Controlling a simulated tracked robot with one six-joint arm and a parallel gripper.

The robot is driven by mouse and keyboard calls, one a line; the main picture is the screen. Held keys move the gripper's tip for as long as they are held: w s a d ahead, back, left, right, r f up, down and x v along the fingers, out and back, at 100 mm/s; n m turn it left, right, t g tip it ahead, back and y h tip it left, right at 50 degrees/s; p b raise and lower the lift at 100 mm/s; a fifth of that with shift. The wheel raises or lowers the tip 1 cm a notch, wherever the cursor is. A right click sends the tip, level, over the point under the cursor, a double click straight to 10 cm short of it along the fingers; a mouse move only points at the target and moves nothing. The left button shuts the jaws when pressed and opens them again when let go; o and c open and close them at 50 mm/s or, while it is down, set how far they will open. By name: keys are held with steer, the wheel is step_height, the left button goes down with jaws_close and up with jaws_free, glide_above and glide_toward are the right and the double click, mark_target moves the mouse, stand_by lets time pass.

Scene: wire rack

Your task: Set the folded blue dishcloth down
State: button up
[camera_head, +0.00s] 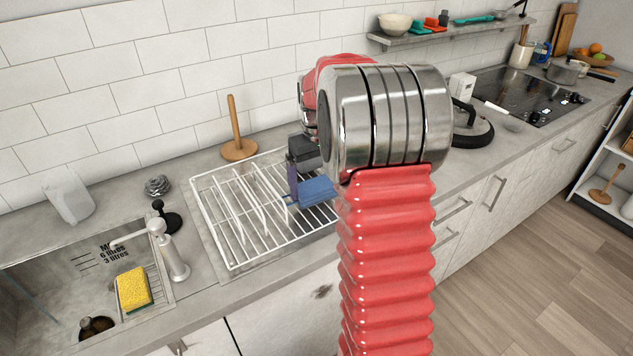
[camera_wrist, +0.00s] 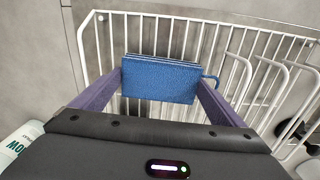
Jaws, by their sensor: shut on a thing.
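The folded blue dishcloth (camera_head: 315,190) is at the right part of the white wire rack (camera_head: 232,268), beside my red arm in the head view. In the wrist view the dishcloth (camera_wrist: 160,80) lies between the two purple fingers of my gripper (camera_wrist: 160,88), with a small loop at its right end. My gripper (camera_head: 293,184) is shut on it. The rack's wires (camera_wrist: 200,22) show behind and around the cloth. I cannot tell whether the cloth touches the wires or is just above them. My arm hides part of the rack's right end.
A wooden paper-roll stand (camera_head: 237,130) is behind the rack. The sink (camera_head: 70,280) with a yellow sponge (camera_head: 133,288) is to the left.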

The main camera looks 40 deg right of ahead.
steer(key=shift+f, duration=0.3)
steer(key=shift+f, duration=0.3)
steer(key=o, duration=0.8)
steer(key=shift+r, duration=0.2)
steer(key=shift+r, duration=4.25)
steer(key=shift+r, duration=0.1)
step_height(320, 180, up, 14)
steer(key=shift+f, duration=0.2)
